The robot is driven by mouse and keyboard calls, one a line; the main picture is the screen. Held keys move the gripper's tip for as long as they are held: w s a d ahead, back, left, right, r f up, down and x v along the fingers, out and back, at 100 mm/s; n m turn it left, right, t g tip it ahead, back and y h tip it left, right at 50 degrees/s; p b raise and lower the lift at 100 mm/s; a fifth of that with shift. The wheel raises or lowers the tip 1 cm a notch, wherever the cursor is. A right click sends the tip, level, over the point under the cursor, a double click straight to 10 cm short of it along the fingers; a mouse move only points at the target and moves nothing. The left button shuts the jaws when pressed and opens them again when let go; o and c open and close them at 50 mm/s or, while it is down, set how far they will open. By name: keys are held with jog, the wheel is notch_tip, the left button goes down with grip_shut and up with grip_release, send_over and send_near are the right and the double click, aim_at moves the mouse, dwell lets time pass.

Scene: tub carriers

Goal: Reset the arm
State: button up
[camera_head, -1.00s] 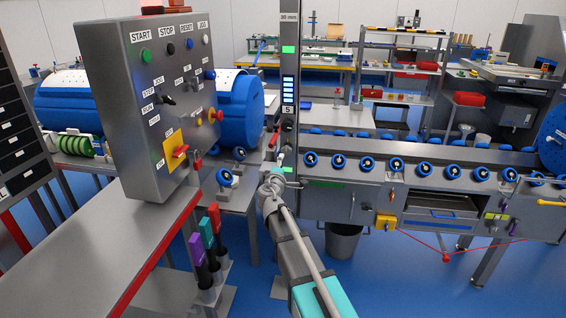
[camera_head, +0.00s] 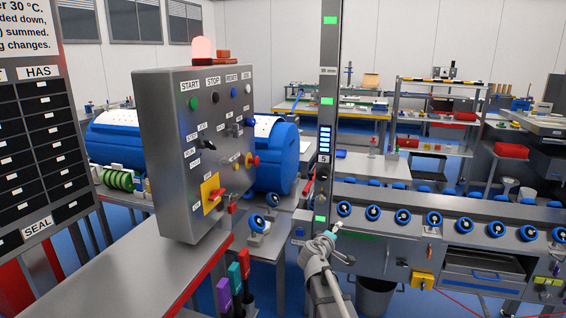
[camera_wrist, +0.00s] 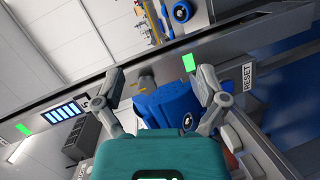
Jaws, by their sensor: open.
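My gripper (camera_head: 333,237) is in front of the lower part of the grey post (camera_head: 328,128); it is small there. In the wrist view my gripper (camera_wrist: 160,80) has its two grey fingers spread, with nothing held between them. Beyond the fingers are the post with green lights and a blue bar display (camera_wrist: 66,111), and a blue rounded object (camera_wrist: 168,108). The control box (camera_head: 190,150) has a blue button (camera_head: 234,92) under a RESET label, well left of my gripper.
A row of blue-rimmed knobs (camera_head: 403,216) lines the grey bench at right. A blue drum (camera_head: 272,155) stands behind the control box. A grey red-edged table (camera_head: 130,275) fills the lower left. A red lamp (camera_head: 203,49) tops the box. A dark bin (camera_head: 375,296) stands below the bench.

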jog(key=s+d+f+m+g+y, duration=0.1)
jog(key=s+f+m+g+y, duration=0.25)
jog(key=s+f+g, duration=0.55)
jog(key=s+d+f+m+g+y, duration=0.15)
jog(key=s+f+m, duration=0.35)
jog(key=s, duration=0.9)
jog(key=s+a+g+y+p, duration=0.1)
jog(key=s+a+g+y, duration=0.2)
jog(key=s, duration=0.2)
notch_tip(320, 180, up, 13)
jog(key=p, duration=1.3)
jog(key=shift+a+r, duration=0.2)
jog(key=shift+c, duration=0.2)
